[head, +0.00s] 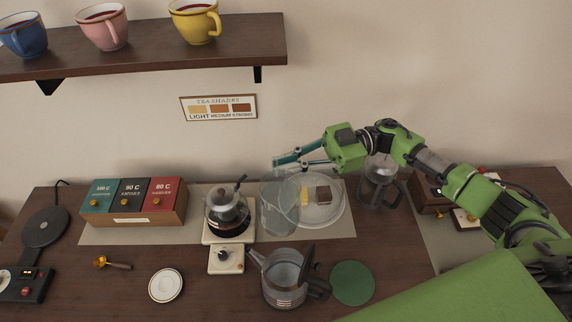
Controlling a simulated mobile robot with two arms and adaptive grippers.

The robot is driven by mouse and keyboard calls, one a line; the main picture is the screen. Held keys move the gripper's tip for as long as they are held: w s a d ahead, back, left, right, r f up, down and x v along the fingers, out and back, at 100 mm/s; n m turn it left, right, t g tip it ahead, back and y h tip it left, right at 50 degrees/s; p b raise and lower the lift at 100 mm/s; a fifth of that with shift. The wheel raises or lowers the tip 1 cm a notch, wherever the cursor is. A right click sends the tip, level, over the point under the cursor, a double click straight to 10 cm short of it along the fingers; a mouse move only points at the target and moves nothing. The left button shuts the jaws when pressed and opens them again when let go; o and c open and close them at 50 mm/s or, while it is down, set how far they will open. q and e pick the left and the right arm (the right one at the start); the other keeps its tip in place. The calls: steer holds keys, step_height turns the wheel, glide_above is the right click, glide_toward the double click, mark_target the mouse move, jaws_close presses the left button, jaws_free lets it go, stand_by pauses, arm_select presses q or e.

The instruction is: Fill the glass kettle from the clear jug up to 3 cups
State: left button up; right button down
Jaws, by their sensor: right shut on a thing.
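The glass kettle (284,283) stands at the front middle of the table, with its spout to the upper left and black handle to the right. Its dark lid (308,262) seems raised at the handle side. The clear jug (279,212) is behind the kettle, close to the glass teapot, and looks roughly upright. Whether it touches the table is unclear. My right gripper (277,163) is at the jug's back upper edge and is shut on the jug; the exact contact is hard to see. Water levels are too faint to read. My left gripper is out of view.
A glass teapot (228,220) on a pale stand, a round plate (331,217) with small pieces and a French press (378,186) crowd the middle. A green round mat (352,283) lies right of the kettle, a saucer (166,286) left. Cups stand on the shelf (150,46).

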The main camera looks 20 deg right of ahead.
steer(key=shift+f+n+t+h+b, duration=0.2)
steer(key=shift+f+n+b, duration=0.3)
steer(key=shift+n+b, duration=1)
steer(key=shift+f+n+t+h+b, duration=0.1)
steer(key=shift+f+n+h+b, duration=0.3)
steer(key=shift+n+b, duration=1.05)
steer(key=shift+m+b, duration=0.5)
steer(key=shift+m, duration=0.05)
steer(key=shift+f, duration=0.1)
step_height(320, 180, down, 4)
steer(key=shift+r+b, duration=0.1)
steer(key=shift+b, duration=1.15)
stand_by(1.2)
